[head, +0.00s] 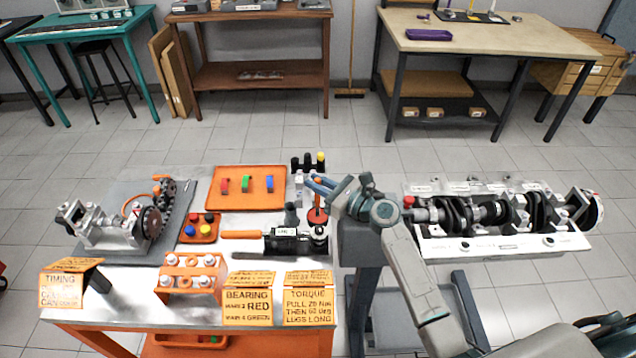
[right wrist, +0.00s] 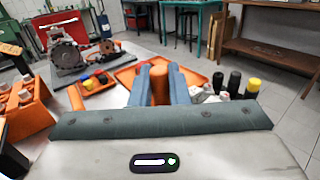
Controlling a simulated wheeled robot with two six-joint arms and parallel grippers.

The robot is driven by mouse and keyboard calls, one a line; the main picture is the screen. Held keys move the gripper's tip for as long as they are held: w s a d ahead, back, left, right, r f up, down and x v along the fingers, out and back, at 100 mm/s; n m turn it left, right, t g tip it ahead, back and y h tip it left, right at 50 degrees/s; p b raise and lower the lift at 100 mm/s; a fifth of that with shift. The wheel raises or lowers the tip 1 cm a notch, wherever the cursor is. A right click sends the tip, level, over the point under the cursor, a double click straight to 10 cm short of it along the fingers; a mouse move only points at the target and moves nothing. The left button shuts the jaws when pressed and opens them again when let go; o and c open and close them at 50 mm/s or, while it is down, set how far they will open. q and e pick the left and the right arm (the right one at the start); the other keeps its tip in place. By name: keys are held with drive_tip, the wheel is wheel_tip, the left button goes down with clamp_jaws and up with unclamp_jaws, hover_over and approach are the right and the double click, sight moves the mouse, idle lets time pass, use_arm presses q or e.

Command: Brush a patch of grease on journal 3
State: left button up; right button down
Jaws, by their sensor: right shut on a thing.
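My right gripper (head: 318,187) is shut on an upright orange handle (right wrist: 161,85), which stands between its blue fingers in the right wrist view. The handle's lower end is hidden there. In the head view the gripper is just above a small round red thing (head: 317,216) at the tool table's right side; I cannot tell whether the held tool touches it. The crankshaft (head: 487,212) with its journals lies in the pale engine block (head: 500,243) to the right, apart from the gripper. Which journal is number 3 is not readable. My left gripper is not in view.
The orange tray (head: 222,198) holds coloured pieces. Black bottles (head: 308,162), one yellow-topped, stand behind the gripper. A black tool with an orange handle (head: 240,235) lies nearby. Signs (head: 308,306) line the front edge. My right arm crosses the gap between table and engine stand.

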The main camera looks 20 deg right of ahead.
drive_tip(key=shift+s+f, duration=0.15)
drive_tip(key=shift+f, duration=0.35)
idle(0.4)
drive_tip(key=shift+r, duration=0.15)
wheel_tip(320, 180, up, 7)
drive_tip(key=p, duration=0.7)
drive_tip(key=shift+r, duration=0.2)
idle(0.5)
